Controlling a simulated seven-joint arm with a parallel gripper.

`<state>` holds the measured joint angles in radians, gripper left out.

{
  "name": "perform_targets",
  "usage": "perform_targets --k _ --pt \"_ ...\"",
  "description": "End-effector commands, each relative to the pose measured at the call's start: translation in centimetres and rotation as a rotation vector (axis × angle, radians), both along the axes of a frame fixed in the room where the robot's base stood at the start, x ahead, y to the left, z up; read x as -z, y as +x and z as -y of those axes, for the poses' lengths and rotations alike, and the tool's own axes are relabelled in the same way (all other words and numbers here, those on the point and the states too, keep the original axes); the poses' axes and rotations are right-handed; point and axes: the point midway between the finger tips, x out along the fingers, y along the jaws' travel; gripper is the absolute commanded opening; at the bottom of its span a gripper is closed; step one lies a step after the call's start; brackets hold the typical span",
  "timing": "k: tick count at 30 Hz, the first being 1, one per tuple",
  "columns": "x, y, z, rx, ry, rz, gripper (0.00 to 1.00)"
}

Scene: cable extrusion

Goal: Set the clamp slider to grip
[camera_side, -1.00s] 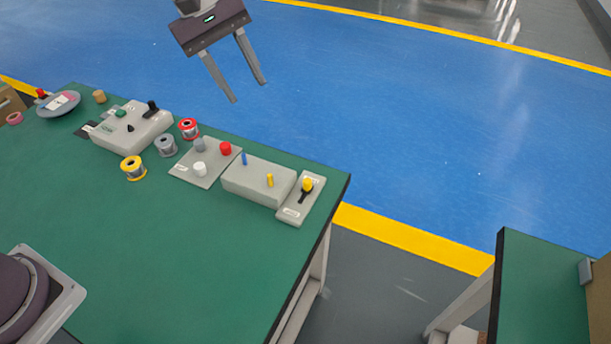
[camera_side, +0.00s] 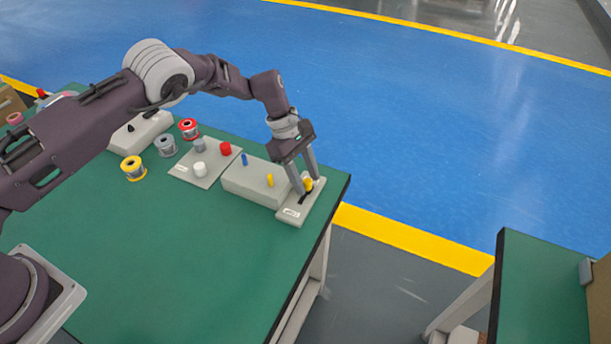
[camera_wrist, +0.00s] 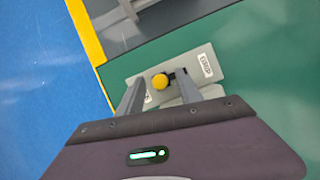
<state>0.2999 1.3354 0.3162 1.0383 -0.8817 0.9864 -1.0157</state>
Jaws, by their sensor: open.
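The clamp slider is a yellow round knob (camera_side: 308,184) on a grey plate (camera_side: 289,217) at the right corner of the green table. In the wrist view the knob (camera_wrist: 160,81) sits toward the left end of a dark slot. The slot runs right toward a white label (camera_wrist: 206,63) that seems to read GRIP. My gripper (camera_side: 310,187) is open and low over the plate. Its fingers stand on either side of the knob, also in the wrist view (camera_wrist: 160,76). I cannot tell whether either finger touches it.
A grey block (camera_side: 252,182) with blue and yellow pegs stands just left of the plate. Further left are a plate with coloured knobs (camera_side: 203,172) and several wire spools (camera_side: 134,168). The table's right edge is close to the slider. The front of the table is clear.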

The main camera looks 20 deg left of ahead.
Motion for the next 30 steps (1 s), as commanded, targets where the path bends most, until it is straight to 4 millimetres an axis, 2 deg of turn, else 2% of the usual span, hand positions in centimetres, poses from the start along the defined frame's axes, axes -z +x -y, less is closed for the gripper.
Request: perform_targets --k 3,9,10,30 --pt "-0.03 0.0 -0.01 0.0 0.0 0.0 0.42" --pt "-0.04 0.0 -0.03 0.001 0.001 0.001 0.03" --pt "-0.04 0.0 -0.03 0.001 0.001 0.001 0.0" --pt "-0.06 -0.01 -0.07 0.001 0.001 0.0 0.0"
